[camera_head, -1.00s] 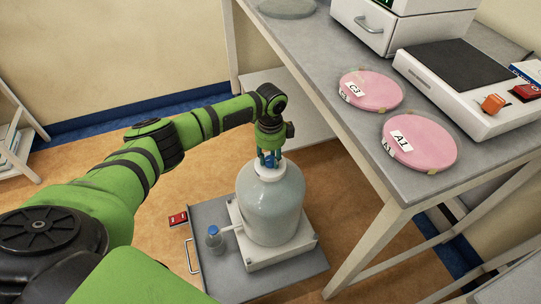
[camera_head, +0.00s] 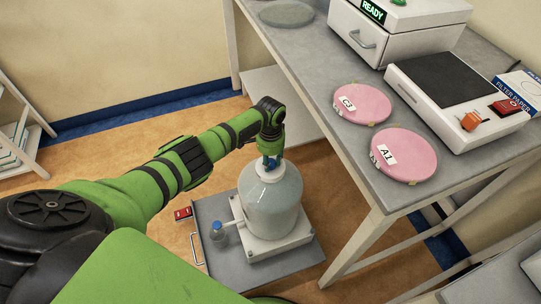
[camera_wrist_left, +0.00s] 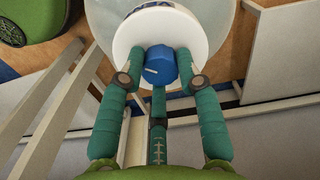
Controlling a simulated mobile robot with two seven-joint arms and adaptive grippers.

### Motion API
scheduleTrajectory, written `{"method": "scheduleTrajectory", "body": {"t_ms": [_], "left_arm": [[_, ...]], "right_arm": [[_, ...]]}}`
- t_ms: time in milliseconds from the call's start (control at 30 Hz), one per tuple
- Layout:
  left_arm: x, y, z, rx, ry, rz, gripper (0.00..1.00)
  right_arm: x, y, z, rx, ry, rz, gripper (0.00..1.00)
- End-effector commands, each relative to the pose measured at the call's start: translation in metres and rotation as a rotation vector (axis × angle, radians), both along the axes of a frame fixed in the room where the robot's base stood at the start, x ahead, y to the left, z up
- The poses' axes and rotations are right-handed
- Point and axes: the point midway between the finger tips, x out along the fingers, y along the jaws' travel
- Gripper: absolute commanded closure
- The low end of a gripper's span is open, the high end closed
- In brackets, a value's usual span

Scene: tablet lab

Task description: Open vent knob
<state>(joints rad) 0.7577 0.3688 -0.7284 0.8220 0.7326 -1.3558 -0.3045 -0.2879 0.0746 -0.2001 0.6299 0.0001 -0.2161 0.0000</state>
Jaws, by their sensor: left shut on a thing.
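The vent knob (camera_wrist_left: 160,65) is blue with a white line mark. It sits on the white cap (camera_wrist_left: 126,40) of a large translucent bottle (camera_head: 272,205). In the wrist view my left gripper (camera_wrist_left: 162,72) has its teal fingers around the knob and is shut on it. In the head view my left gripper (camera_head: 269,161) is above the bottle's neck, pointing down, and hides most of the knob. The bottle stands upright on a white base (camera_head: 262,248). My right gripper is not in view.
The base is on a grey tray (camera_head: 225,273) on the floor, with a small blue-capped bottle (camera_head: 217,232) and a red switch (camera_head: 183,213). A grey table (camera_head: 395,199) stands close on the right, with pink discs (camera_head: 362,103) and a white device (camera_head: 452,92) on it.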

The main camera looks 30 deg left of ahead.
Motion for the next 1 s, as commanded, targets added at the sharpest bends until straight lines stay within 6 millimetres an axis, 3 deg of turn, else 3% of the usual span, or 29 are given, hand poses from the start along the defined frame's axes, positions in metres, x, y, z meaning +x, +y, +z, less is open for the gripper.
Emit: {"method": "scheduleTrajectory", "body": {"t_ms": [500, 1000], "left_arm": [[-0.002, 0.000, 0.000, 0.001, 0.006, 0.466, 0.98], [-0.002, 0.000, -0.001, 0.004, 0.005, 0.689, 0.98]], "right_arm": [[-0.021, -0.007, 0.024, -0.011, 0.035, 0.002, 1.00], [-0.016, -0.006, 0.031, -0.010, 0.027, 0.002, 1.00]]}}
